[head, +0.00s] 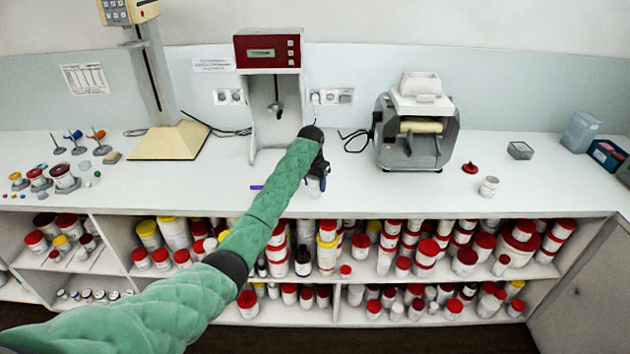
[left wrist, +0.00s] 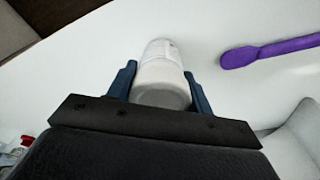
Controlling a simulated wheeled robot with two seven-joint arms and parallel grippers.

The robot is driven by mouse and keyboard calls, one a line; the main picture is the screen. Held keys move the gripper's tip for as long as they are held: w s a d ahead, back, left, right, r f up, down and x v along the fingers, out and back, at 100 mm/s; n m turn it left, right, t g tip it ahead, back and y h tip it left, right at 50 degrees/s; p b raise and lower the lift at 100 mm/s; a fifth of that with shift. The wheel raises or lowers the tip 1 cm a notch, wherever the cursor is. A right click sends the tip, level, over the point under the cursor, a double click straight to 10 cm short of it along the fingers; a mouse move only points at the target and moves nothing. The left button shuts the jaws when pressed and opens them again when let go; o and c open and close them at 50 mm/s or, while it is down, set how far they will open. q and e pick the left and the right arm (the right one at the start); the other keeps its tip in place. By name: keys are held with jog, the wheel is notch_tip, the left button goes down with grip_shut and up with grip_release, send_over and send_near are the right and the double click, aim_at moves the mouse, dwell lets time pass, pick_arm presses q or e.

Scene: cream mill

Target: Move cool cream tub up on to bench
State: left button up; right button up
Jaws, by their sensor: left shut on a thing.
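My left gripper (head: 319,178) is over the front part of the white bench (head: 380,197), its green-sleeved arm reaching in from the lower left. It is shut on a white tub (head: 314,188), which shows small and partly hidden below the gripper. In the left wrist view the tub (left wrist: 161,78) sits between the two blue fingers (left wrist: 160,84). Its label is too small to read, and I cannot tell whether its base touches the bench top. My right gripper is not in view.
A purple spatula (head: 257,187) lies just left of the tub. Behind stand a red-topped mixer (head: 268,50) and a grey roller mill (head: 416,140). Another small white tub (head: 489,186) stands farther right. Shelves below hold many red-lidded tubs (head: 428,248). The bench front is mostly clear.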

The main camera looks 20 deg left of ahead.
pick_arm(q)
jog(key=shift+f, duration=0.3)
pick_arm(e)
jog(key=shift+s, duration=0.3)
pick_arm(q)
jog(key=o, duration=1)
jog(key=shift+f, duration=0.1)
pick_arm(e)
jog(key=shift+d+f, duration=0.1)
